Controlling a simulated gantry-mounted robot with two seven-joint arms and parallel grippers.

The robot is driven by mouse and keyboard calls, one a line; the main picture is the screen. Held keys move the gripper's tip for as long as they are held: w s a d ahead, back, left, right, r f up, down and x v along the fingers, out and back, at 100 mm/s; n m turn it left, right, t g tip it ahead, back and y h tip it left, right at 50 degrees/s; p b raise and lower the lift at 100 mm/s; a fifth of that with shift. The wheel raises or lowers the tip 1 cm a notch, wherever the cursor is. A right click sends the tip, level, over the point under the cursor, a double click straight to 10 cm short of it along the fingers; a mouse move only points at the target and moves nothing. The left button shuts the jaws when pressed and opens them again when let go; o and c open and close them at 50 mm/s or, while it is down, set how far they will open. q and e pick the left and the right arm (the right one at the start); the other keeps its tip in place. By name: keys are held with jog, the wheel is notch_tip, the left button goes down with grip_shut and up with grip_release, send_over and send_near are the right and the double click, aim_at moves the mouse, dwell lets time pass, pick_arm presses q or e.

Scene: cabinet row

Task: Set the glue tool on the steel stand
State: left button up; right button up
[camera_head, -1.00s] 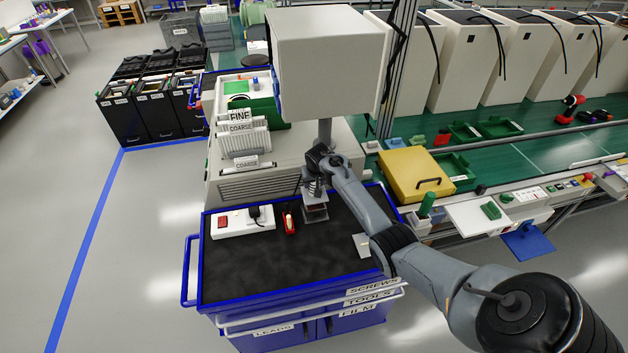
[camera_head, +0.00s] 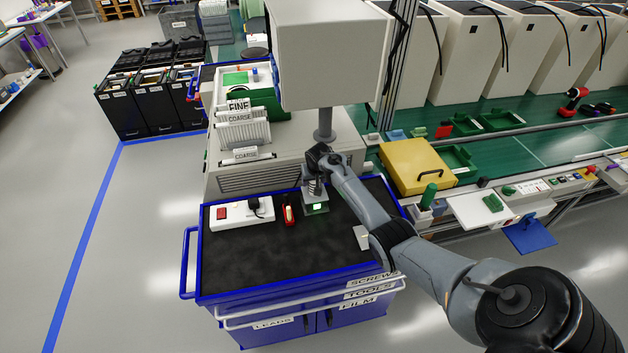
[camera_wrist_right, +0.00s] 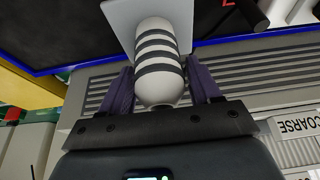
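My right gripper (camera_head: 316,182) points down over the back edge of the dark cart top. In the right wrist view its two fingers (camera_wrist_right: 160,88) flank a pale, round-ended piece with dark bands (camera_wrist_right: 160,60) and look shut on it. A grey, shiny square plate (camera_wrist_right: 120,18) lies at the piece's far end and also shows in the head view (camera_head: 316,209); I cannot tell whether they are joined. These look like the glue tool and steel stand, but I cannot confirm which is which. A small red tool (camera_head: 289,212) lies to their left. My left gripper is out of view.
A white power strip (camera_head: 241,214) with a black plug sits on the blue cart's dark top (camera_head: 275,255). A beige machine (camera_head: 268,168) stands behind. A yellow box (camera_head: 415,170) is on the bench to the right. The cart's front middle is clear.

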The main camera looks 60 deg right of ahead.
jog(key=shift+o, duration=1.2)
jog(key=shift+s+a+r, duration=0.1)
jog(key=shift+a+r, duration=0.1)
jog(key=shift+r, duration=0.35)
jog(key=p+v, duration=0.1)
jog(key=v, duration=0.8)
jog(key=shift+r+p, duration=0.3)
jog(key=shift+p, duration=0.1)
jog(key=shift+s+a, duration=0.1)
jog(key=shift+s, duration=0.05)
